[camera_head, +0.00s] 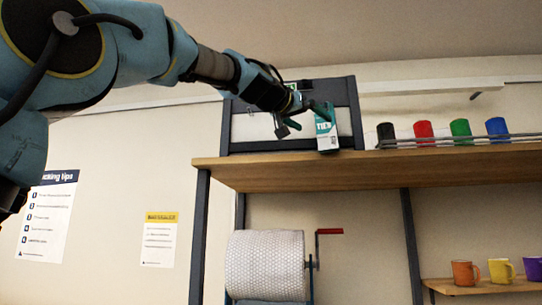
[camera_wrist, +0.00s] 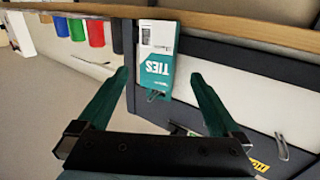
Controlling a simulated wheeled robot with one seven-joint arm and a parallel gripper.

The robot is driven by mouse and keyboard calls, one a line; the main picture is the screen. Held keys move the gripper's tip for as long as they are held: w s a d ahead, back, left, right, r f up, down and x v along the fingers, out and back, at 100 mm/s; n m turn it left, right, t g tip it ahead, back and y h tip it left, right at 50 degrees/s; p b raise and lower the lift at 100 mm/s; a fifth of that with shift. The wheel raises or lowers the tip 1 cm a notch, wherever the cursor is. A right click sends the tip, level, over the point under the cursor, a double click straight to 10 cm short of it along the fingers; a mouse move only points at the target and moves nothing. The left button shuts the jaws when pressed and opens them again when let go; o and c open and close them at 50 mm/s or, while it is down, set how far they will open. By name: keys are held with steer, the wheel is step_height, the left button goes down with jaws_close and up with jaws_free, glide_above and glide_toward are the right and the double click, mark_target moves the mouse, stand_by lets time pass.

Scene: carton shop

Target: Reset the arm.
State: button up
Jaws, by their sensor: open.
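My arm reaches in from the upper left in the head view. My gripper (camera_head: 303,114) is in front of the upper wooden shelf, at the height of the dark frame on it. In the wrist view its two green fingers (camera_wrist: 160,80) are spread apart with nothing between them. A white and green box marked TIES (camera_head: 326,132) stands at the shelf's front edge, just right of the gripper. In the wrist view the box (camera_wrist: 158,55) appears upside down, beyond the fingertips and apart from them.
The upper shelf (camera_head: 450,160) holds a dark frame (camera_head: 355,112) and black, red, green and blue cups (camera_head: 424,131) behind a rail. Below are a bubble-wrap roll (camera_head: 265,265) with a red crank and a lower shelf with mugs (camera_head: 465,273). Posters hang on the left wall.

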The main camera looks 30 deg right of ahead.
steer(key=w+a+f+n+t+y, duration=0.1)
steer(key=w+a+f+n+y, duration=0.2)
steer(key=w+f, duration=0.5)
steer(key=w+a+f+y, duration=0.25)
steer(key=a+f, duration=0.35)
steer(key=f, duration=0.5)
steer(key=w+a+f+n+t+y, duration=0.15)
steer(key=w+a+f, duration=0.25)
steer(key=w+f, duration=0.45)
steer(key=a+f+n+g+y, duration=0.2)
steer(key=a+f+n+y, duration=0.3)
steer(key=a+f, duration=1.2)
steer(key=s+a+f+n+g+y, duration=0.1)
steer(key=s+a+f+g+y, duration=0.1)
steer(key=s+a+f, duration=0.7)
steer(key=s+a+f+n+g+y, duration=0.2)
steer(key=s+a+f, duration=0.6)
steer(key=f, duration=0.5)
steer(key=shift+s+a+f+g+y, duration=0.15)
steer(key=shift+s+a+g+y, duration=0.35)
steer(key=shift+a, duration=0.75)
steer(key=shift+w, duration=0.1)
